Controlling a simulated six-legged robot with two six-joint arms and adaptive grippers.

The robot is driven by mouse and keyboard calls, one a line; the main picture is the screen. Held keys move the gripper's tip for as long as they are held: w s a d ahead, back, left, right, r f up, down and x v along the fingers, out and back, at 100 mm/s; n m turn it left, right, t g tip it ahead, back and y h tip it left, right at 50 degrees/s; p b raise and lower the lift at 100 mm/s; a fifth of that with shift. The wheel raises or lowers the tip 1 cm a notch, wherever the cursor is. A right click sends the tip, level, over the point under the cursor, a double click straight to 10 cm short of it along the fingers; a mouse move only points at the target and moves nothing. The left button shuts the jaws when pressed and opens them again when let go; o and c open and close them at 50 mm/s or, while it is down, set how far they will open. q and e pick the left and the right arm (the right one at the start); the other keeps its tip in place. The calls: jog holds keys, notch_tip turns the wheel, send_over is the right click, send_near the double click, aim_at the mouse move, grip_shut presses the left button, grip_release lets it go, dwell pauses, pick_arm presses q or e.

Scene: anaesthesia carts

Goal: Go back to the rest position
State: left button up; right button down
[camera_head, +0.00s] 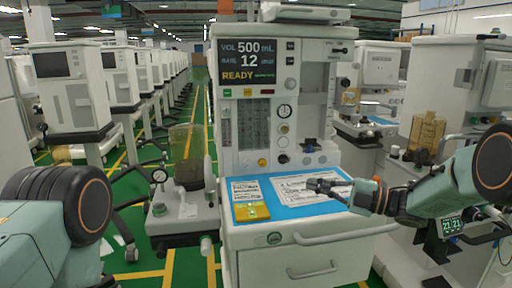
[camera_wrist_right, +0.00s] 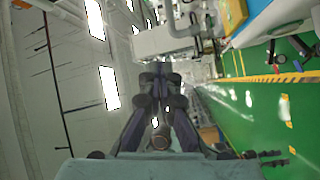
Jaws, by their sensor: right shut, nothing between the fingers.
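My right gripper (camera_head: 320,185) is shut and empty in the head view. It is in front of the anaesthesia cart (camera_head: 300,245), over the right part of its blue work surface (camera_head: 285,213). Its arm comes in from the right. In the right wrist view the fingers of the right gripper (camera_wrist_right: 160,75) are together with nothing between them. My left gripper is out of view; only a rounded part of my left arm shows at the lower left.
The cart has a display (camera_head: 248,62) reading READY, a yellow box (camera_head: 250,210) and a printed sheet (camera_head: 300,187). A bellows unit (camera_head: 187,155) stands to its left. More carts line both sides. A green aisle with yellow lines runs back at the left.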

notch_tip(320, 180, down, 14)
jog(key=s+a+m+t+h, duration=0.1)
jog(key=s+m+t+h, duration=0.3)
jog(key=m, duration=0.7)
jog(key=s+d+f+m+g+h, duration=0.25)
jog(key=s+f+m+h, duration=0.55)
jog(key=s+f, duration=0.5)
jog(key=s+d+f+m+g+h, duration=0.1)
jog(key=s+d+f+m+g, duration=0.1)
jog(key=s, duration=0.8)
jog(key=s+d+f+m+g+h, duration=0.2)
jog(key=s+m+g, duration=0.1)
jog(key=s, duration=0.7)
jog(key=s+d+f+m+g+h, duration=0.1)
jog(key=s+f+m+g, duration=0.2)
jog(key=s, duration=0.7)
jog(key=shift+s+d+m+g+h, duration=0.3)
jog(key=shift+s+d+g+h, duration=0.1)
jog(key=shift+g, duration=0.45)
